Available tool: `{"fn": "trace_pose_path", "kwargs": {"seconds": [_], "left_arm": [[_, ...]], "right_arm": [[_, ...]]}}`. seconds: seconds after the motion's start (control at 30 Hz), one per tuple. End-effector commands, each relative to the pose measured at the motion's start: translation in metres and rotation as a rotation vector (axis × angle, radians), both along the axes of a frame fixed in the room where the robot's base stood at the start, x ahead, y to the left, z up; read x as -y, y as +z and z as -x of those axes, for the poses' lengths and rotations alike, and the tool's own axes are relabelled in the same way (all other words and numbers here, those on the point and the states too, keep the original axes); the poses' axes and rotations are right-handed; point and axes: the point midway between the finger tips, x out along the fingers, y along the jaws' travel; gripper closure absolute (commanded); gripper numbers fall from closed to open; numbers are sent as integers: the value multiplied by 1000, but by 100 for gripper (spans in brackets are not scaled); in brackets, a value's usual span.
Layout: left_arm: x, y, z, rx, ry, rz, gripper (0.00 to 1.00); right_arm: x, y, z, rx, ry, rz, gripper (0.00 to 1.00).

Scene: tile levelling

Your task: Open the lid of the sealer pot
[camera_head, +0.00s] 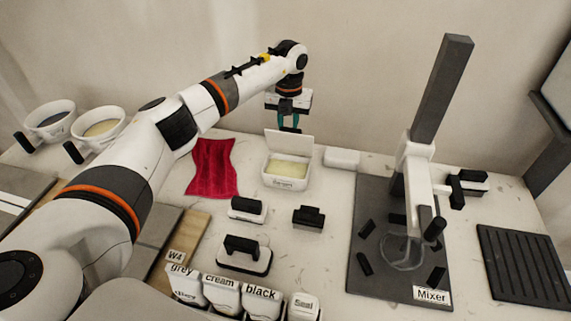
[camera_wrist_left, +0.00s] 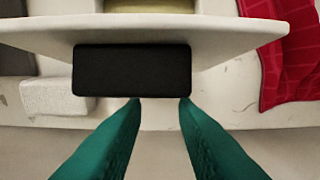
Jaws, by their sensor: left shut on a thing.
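The sealer pot (camera_head: 286,183) is a white square box holding pale yellow stuff, on the table's back middle. Its white lid (camera_head: 290,144) stands up steeply at the pot's back edge, so the pot is open. My left gripper (camera_head: 289,124) is behind the raised lid, its green fingers pointing down. In the left wrist view, the lid (camera_wrist_left: 235,38) is seen nearly edge-on with a black handle (camera_wrist_left: 130,70) on its near face. The fingertips (camera_wrist_left: 161,100) are at the handle's edge, shut on it. My right gripper is not in view.
A red cloth (camera_head: 212,168) lies left of the pot and a white block (camera_head: 342,158) right of it. Black-handled tools (camera_head: 248,209) stand in front. The mixer (camera_head: 412,180) stands at right. Two bowls (camera_head: 100,126) are at the back left.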

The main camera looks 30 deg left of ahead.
Motion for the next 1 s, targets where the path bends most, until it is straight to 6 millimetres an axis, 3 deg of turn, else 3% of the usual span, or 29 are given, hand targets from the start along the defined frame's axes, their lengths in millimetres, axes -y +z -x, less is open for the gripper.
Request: {"fn": "trace_pose_path", "kwargs": {"seconds": [0.93, 1.0], "left_arm": [[18, -3, -19, 5, -11, 9, 100], [18, -3, -19, 5, -11, 9, 92]], "right_arm": [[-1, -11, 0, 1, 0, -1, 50], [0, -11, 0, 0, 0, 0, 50]]}}
